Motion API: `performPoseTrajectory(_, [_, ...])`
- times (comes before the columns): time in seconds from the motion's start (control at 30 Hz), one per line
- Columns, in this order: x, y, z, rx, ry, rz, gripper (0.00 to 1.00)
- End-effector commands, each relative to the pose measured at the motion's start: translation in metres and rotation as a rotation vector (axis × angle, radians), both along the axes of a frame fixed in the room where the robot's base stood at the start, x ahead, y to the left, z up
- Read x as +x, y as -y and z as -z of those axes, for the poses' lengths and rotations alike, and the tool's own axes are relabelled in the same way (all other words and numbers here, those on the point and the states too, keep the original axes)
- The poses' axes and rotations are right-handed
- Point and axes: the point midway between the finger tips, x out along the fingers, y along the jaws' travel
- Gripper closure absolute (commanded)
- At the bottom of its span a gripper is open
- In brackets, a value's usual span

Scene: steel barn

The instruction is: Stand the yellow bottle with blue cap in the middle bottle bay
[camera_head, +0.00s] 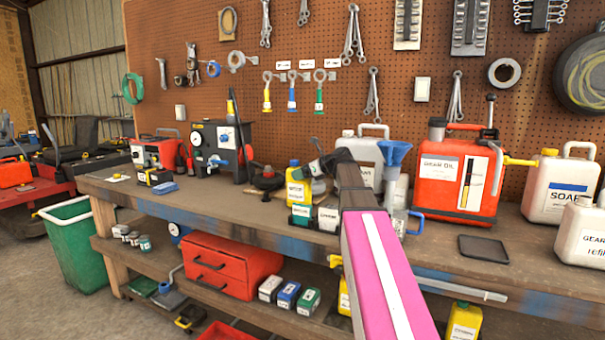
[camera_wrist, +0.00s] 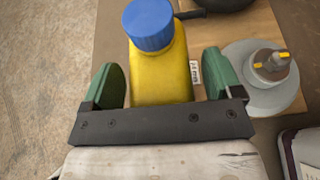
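In the wrist view a yellow bottle (camera_wrist: 161,75) with a blue cap (camera_wrist: 148,25) is between the two green fingers of my gripper (camera_wrist: 160,82). The fingers are apart, one on each side of the bottle, with a narrow gap showing at its right. Its base is hidden behind the gripper's dark bar. In the head view my arm reaches over the bench, and its end is near a yellow bottle (camera_head: 299,186) with a white label. I cannot tell if this is the same bottle. Small labelled fronts (camera_head: 301,215) stand below it; the middle bay is not clearly visible.
A red gear oil can (camera_head: 458,185) and white jugs (camera_head: 556,190) stand right of my arm on the bench (camera_head: 225,202). A black tray (camera_head: 483,248) lies near the front edge. In the wrist view a grey round can (camera_wrist: 262,80) is close to the right finger.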

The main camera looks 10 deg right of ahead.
Motion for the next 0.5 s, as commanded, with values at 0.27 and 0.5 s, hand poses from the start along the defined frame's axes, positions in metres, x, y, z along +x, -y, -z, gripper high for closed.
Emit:
performPoseTrajectory(0.27, [-0.003,0.004,-0.004,0.000,0.000,0.001,0.15])
performPoseTrajectory(0.5, [-0.021,0.028,-0.016,0.000,0.001,0.002,0.15])
